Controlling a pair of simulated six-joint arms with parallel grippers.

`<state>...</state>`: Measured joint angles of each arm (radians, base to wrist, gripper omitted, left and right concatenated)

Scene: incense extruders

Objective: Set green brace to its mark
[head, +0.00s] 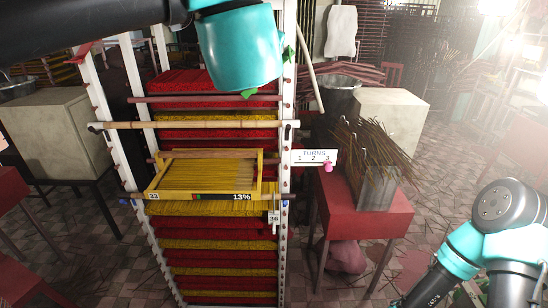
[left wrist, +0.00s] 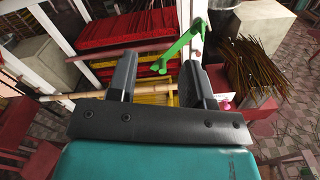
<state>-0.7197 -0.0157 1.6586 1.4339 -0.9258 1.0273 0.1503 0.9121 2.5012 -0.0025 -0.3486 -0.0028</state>
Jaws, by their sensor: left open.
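The green brace (left wrist: 181,45) shows best in the left wrist view. It slants from the rack's white right post down and left to a hooked end. In the head view only its end (head: 249,94) and a piece by the post (head: 289,55) show; my left arm hides the middle. My left gripper (left wrist: 160,70) is open, with the brace's lower end seen between its dark fingers; I cannot tell whether they touch it. The head view hides these fingers behind the teal arm. No mark for the brace can be made out. My right gripper is out of view.
The white rack (head: 107,115) holds red and yellow layers. A bamboo pole (head: 190,125) crosses its front, above a yellow tray (head: 151,187) reading 13%. A "TURNS 1 2 3" sign (head: 308,155) is at the right post. A red stand (head: 362,222) with incense sticks (head: 372,150) is right.

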